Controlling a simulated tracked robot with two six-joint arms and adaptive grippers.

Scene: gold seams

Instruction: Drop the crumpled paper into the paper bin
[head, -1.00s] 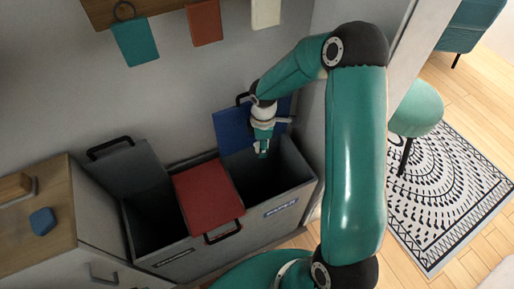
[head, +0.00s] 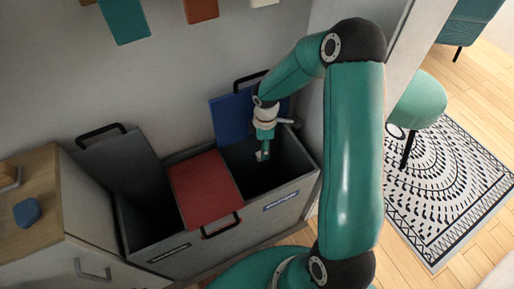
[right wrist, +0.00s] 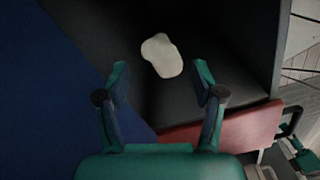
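The crumpled paper (right wrist: 162,56) is a pale lump. In the right wrist view it shows beyond my fingertips, apart from both fingers, against the dark inside of the open bin. My right gripper (right wrist: 161,82) is open and empty. In the head view my right gripper (head: 263,150) points down into the mouth of the right-hand bin (head: 287,191), whose blue lid (head: 228,118) stands open. A small pale patch just below the fingertips may be the paper. The label on this bin is too small to read. My left gripper is not in view.
The middle bin's red lid (head: 205,188) is closed, and the left bin's grey lid (head: 120,160) stands open. A wooden-topped cabinet (head: 40,205) with a blue object (head: 27,212) stands at left. The wall is close behind the bins.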

